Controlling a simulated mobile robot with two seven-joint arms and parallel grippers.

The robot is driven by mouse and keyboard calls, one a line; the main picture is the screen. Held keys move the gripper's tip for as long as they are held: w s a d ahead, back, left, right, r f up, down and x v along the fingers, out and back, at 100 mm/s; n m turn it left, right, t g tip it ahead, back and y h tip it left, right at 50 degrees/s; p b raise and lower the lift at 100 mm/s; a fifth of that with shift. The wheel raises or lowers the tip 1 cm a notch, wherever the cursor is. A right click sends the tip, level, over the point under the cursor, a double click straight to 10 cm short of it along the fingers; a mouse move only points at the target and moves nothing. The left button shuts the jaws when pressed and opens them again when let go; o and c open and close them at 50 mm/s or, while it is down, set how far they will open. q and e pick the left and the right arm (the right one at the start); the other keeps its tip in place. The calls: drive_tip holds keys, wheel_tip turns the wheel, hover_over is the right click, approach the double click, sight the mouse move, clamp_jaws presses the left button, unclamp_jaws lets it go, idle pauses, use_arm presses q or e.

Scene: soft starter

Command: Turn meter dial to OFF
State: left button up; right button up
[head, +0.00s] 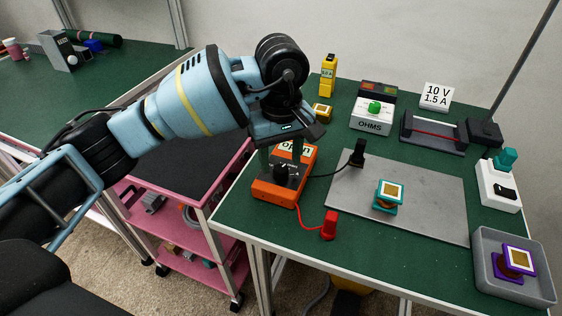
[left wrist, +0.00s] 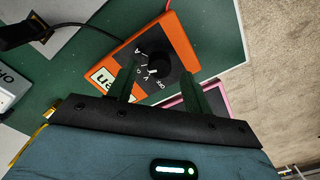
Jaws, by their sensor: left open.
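The orange meter (head: 272,190) lies near the left front part of the green table. Its black dial (head: 283,173) is partly hidden by my left gripper (head: 285,160) in the head view. In the left wrist view the dial (left wrist: 156,58) is a round black knob on the orange face (left wrist: 178,38), with white letters beside it, OFF among them. Which mark the dial points at is not clear to me. My left gripper (left wrist: 159,88) is open above the meter, its two fingers on either side of the dial's line; contact is not visible. My right gripper is not in view.
A black probe (head: 358,153) and a red probe (head: 329,225) are wired to the meter. A grey mat (head: 430,200) with a teal block (head: 387,197) lies to the right. A pink cart (head: 200,225) is left.

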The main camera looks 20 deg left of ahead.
use_arm(q)
drive_tip(key=shift+f, duration=0.95)
drive_tip(key=c, duration=1)
